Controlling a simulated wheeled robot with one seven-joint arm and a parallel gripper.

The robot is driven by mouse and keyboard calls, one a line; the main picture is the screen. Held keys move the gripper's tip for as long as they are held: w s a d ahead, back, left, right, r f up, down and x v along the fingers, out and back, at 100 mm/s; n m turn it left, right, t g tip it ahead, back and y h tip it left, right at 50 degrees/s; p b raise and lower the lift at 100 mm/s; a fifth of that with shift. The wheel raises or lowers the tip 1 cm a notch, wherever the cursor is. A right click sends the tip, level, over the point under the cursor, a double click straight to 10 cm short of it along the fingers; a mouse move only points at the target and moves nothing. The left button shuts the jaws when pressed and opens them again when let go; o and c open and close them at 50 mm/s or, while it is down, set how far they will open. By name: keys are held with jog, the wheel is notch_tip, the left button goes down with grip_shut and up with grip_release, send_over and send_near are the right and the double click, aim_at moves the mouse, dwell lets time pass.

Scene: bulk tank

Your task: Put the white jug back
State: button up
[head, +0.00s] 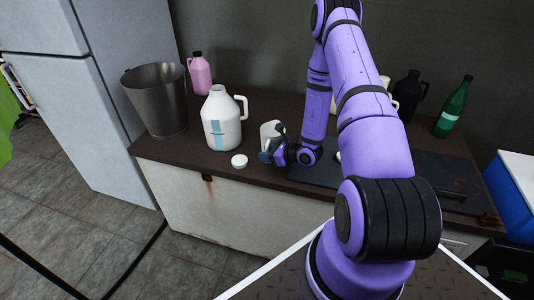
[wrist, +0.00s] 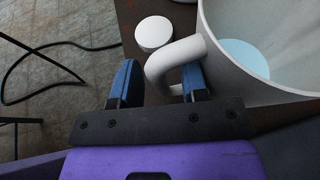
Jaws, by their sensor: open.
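A white jug (head: 269,133), open at the top, stands on the dark counter beside my gripper. In the wrist view the white jug (wrist: 219,60) fills the upper right, with a pale blue surface inside it. My gripper (wrist: 160,84) is open at its handle: the right finger shows inside the handle loop, the left finger is outside with a gap to the handle. In the head view my gripper (head: 273,145) is low in front of the jug and partly covers it.
A white jug-like bottle with a blue label (head: 222,122) stands left, its white cap (head: 239,161) on the counter. A metal bucket (head: 160,100), pink bottle (head: 200,75), black bottle (head: 408,92) and green bottle (head: 452,108) stand around. My arm hides part of the counter.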

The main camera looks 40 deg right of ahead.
jog(key=v, duration=1.2)
jog(key=s+a+r+n+g+y, duration=0.1)
jog(key=a+r+n+g+y, duration=0.15)
jog(key=a+r+n, duration=0.4)
jog(key=a+r+n+g+y, duration=0.1)
jog(key=a+r+n+g, duration=0.3)
jog(key=r, duration=0.6)
jog(key=s+a+r+n+g+y, duration=0.1)
jog(key=a+r+n+g+y, duration=0.15)
jog(key=a+r+n, duration=0.5)
jog(key=s+a+r+n+t+h, duration=0.1)
jog(key=s+r+n+t+h, duration=0.1)
jog(key=s+r+n+h, duration=1)
jog(key=s+r, duration=0.5)
jog(key=r, duration=0.2)
jog(key=shift+s+r+n, duration=0.25)
jog(key=shift+s+n, duration=0.05)
jog(key=shift+s, duration=0.05)
